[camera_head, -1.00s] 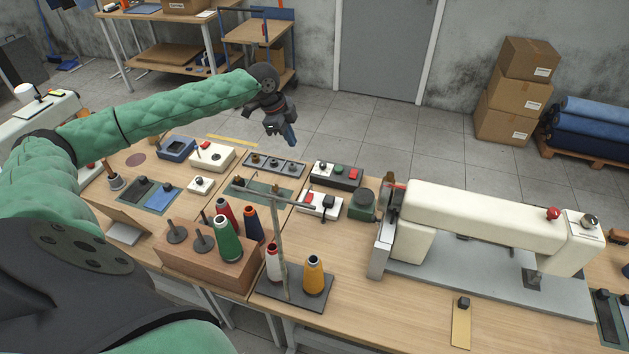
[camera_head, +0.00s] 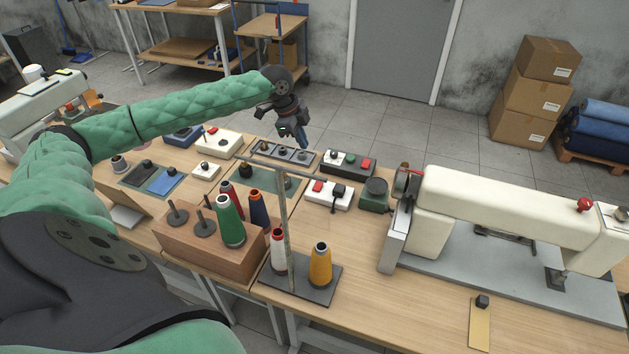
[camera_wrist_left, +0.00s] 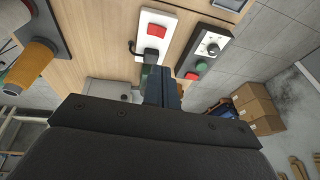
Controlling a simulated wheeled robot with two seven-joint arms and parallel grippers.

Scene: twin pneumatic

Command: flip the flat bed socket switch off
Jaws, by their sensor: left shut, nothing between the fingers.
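The flat bed socket is a white plate (camera_head: 312,200) on the table, left of the cream flat bed machine (camera_head: 500,215). It carries a red switch (camera_head: 318,187) and a black plug (camera_head: 339,190). In the left wrist view the white plate (camera_wrist_left: 146,72) shows above the fingers, with the red switch (camera_wrist_left: 156,30) beyond the black plug (camera_wrist_left: 151,57). My left gripper (camera_head: 303,144) is shut and empty, raised above the table behind the socket, apart from it. Its fingers (camera_wrist_left: 162,86) cover part of the view below the plug. Whether the switch is on or off cannot be told. My right gripper is not in view.
A dark control box (camera_head: 347,165) with a red button stands behind the socket, and a green round-topped box (camera_head: 374,195) to its right. A thread stand (camera_head: 285,205) with cones rises in front. A grey tray (camera_head: 268,150) lies below the left gripper.

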